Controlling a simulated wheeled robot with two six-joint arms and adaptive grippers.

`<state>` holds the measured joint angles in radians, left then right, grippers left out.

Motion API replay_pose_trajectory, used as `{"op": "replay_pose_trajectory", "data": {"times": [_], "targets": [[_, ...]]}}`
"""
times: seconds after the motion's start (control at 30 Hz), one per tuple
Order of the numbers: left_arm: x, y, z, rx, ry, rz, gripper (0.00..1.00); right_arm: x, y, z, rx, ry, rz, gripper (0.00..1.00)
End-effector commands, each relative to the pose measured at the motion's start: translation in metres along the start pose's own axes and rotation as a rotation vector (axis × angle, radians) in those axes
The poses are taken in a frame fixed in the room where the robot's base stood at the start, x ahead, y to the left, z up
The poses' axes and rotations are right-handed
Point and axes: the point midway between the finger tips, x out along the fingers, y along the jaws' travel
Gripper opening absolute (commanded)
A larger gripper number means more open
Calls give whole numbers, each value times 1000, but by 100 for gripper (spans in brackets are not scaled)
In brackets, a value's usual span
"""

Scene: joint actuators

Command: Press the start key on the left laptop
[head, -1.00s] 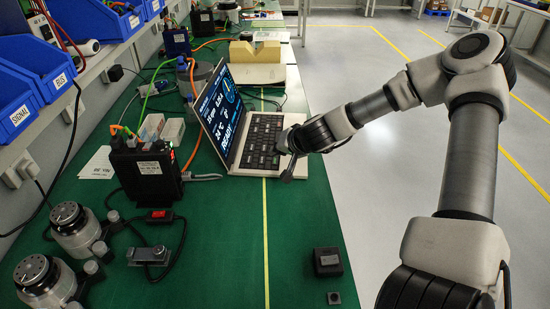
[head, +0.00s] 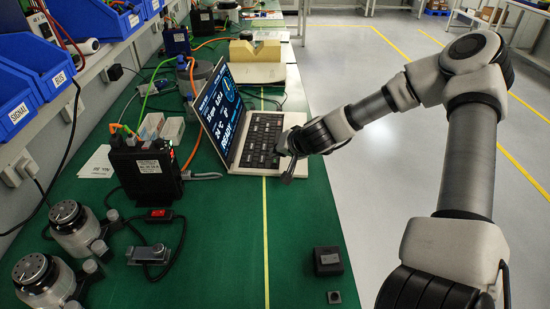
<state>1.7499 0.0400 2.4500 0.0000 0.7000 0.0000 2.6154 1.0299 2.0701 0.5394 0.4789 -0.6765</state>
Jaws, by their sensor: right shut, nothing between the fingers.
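One laptop (head: 222,114) stands open on the green bench, its screen facing right and showing READY in large letters. Its keyboard (head: 262,138) has dark keys on a silver deck. My right gripper (head: 287,172) is shut and empty. Its fingertips are at the near right edge of the keyboard, low over the deck; I cannot tell whether they touch a key. The gripper hides the near right corner of the keyboard, and the start key cannot be made out. My left gripper is not in view.
A black drive box (head: 148,170) with cables stands left of the laptop. Round actuators (head: 76,228) and a small metal bracket (head: 150,254) lie nearer. A black block (head: 328,262) sits near the right bench edge. Blue bins (head: 40,65) line the left shelf. The bench middle is clear.

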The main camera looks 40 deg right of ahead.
Motion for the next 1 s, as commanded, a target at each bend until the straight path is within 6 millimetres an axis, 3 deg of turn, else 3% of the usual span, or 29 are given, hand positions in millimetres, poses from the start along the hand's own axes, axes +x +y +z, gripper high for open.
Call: {"op": "replay_pose_trajectory", "data": {"times": [1.0], "targets": [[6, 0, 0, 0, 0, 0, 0, 8, 6, 8, 2, -7, 1, 0]]}}
